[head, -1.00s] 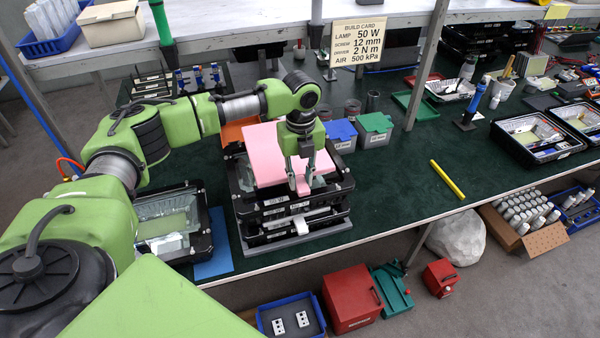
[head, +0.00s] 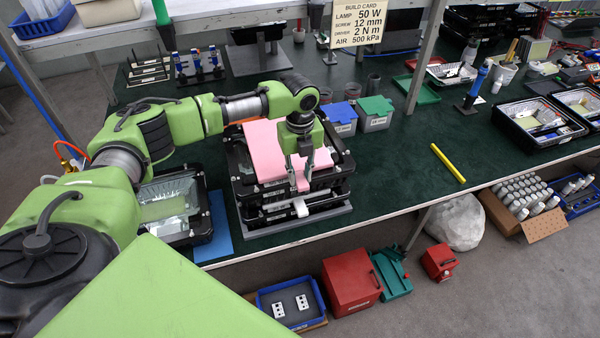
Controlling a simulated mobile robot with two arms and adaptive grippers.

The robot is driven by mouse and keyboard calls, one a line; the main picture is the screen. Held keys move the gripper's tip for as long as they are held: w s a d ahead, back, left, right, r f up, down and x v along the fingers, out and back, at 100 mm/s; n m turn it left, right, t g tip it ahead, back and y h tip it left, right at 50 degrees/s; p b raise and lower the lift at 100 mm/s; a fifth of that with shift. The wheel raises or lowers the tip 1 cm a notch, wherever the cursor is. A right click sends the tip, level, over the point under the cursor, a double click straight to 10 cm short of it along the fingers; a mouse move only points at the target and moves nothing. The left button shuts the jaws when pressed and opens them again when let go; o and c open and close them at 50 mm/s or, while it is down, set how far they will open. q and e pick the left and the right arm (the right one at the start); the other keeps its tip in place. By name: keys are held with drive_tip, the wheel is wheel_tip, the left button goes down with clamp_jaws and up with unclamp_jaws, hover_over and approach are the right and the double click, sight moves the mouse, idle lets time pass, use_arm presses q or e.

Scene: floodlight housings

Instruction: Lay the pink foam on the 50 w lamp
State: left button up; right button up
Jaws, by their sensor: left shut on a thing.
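The pink foam (head: 264,152) is a flat pink sheet over the stack of black floodlight housings (head: 290,215) at the centre of the bench. My left gripper (head: 300,182) points down and is shut on the near right edge of the foam. Whether the foam rests on the top housing or hangs just above it I cannot tell. Another open floodlight housing (head: 207,222) with a shiny reflector lies to the left on a blue mat. The build card (head: 361,23) reads lamp 50 W. My right gripper is not in view.
A blue-lidded bin (head: 342,114) and a green-lidded bin (head: 376,107) stand behind and right of the stack. A yellow bar (head: 447,163) lies on the clear green bench at right. More housings (head: 540,122) lie at far right. A bench post (head: 425,60) stands behind.

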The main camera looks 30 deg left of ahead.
use_arm(q)
drive_tip(key=o, duration=1)
drive_tip(key=shift+o, duration=0.3)
